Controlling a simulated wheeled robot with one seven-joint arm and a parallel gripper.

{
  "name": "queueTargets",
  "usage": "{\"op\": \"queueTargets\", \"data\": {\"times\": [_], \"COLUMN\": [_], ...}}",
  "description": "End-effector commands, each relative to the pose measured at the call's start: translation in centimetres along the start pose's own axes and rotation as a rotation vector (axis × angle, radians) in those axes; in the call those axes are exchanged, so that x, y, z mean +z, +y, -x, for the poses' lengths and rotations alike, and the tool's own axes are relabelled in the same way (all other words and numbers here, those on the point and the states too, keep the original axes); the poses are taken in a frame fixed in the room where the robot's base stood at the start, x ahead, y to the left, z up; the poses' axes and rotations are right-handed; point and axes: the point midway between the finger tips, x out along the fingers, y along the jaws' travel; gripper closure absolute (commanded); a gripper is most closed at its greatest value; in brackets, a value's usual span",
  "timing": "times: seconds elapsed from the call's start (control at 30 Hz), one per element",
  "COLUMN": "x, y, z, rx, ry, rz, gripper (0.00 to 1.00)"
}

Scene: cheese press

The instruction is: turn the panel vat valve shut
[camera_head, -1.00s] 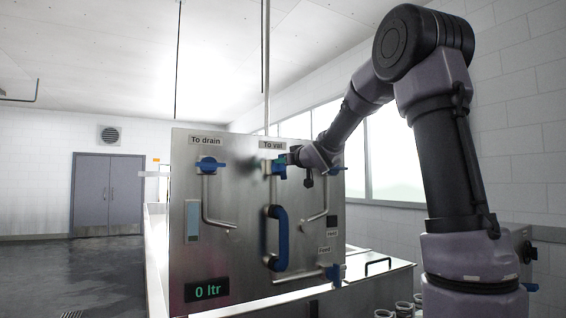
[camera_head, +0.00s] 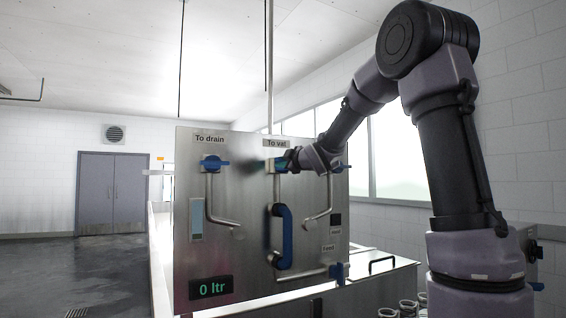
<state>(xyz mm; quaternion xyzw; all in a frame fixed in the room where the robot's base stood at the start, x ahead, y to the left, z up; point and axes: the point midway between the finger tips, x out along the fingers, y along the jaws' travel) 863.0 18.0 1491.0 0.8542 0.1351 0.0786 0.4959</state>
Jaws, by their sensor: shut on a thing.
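The steel panel (camera_head: 238,262) stands in the middle of the head view. The vat valve (camera_head: 271,165) is near its top, under the label "To vat" (camera_head: 277,143), with a blue handle and a pale pipe below. My gripper (camera_head: 285,161) reaches in from the right and is shut on the blue handle. The gripper hides the right part of the handle; the visible part looks roughly level.
The drain valve (camera_head: 212,163) has a level blue handle to the left. Another blue valve handle (camera_head: 340,169) is just right of my gripper. A display (camera_head: 209,288) reads 0 ltr.

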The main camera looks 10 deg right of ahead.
Motion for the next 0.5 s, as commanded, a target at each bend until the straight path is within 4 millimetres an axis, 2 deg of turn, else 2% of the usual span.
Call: {"op": "queueTargets", "data": {"times": [0.5], "x": [0.24], "y": [-1.05], "z": [0.01], "rx": [-0.003], "ry": [0.000], "rz": [0.407], "gripper": [1.00]}}
